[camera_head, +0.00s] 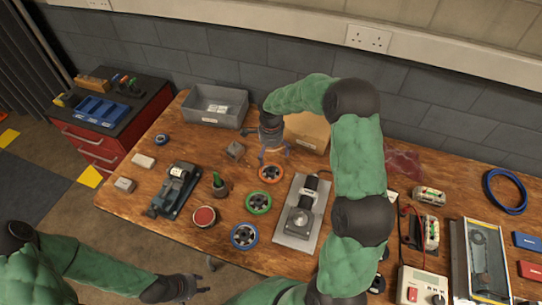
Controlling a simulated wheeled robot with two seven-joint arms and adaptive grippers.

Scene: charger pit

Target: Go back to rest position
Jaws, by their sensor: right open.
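My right arm in its green sleeve reaches up from the bottom and bends left over the workbench. My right gripper (274,157) points down with its fingers spread, above the bench near an orange-rimmed wheel (271,174). Nothing shows between its fingers. My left gripper (203,283) is low at the left, off the front edge of the bench and over the floor. It is small and dark, and its finger opening is unclear. I see nothing held in it.
The wooden workbench (130,205) carries a grey bin (216,104), a cardboard box (308,132) behind the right gripper, green and blue wheels, a device on a grey plate (300,215) and a blue cable ring (505,191). A red cabinet (97,146) stands at left.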

